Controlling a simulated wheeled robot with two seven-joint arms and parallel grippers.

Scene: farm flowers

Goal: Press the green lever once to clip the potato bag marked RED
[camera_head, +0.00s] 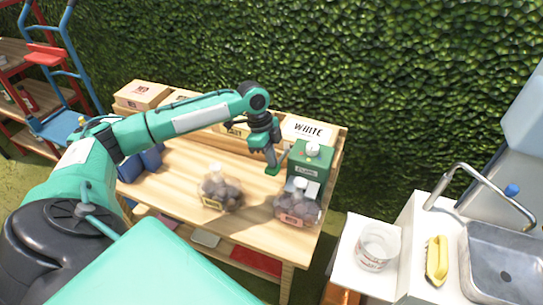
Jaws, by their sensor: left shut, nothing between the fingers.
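A green clipping machine (311,160) with a white knob on top stands at the right end of the wooden table. A potato bag with a reddish label (297,207) sits right in front of it, its neck at the machine's front. Another potato bag with a yellowish label (220,192) stands to the left on the table. My left gripper (272,169) is shut and empty, pointing down just left of the machine, close to its green part. Whether it touches the lever is hard to tell. My right gripper is not in view.
Cardboard boxes (142,94) and a crate lettered WillTC (308,131) line the table's back edge against a hedge. Blue containers (141,164) stand at the left. The table's front middle is clear.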

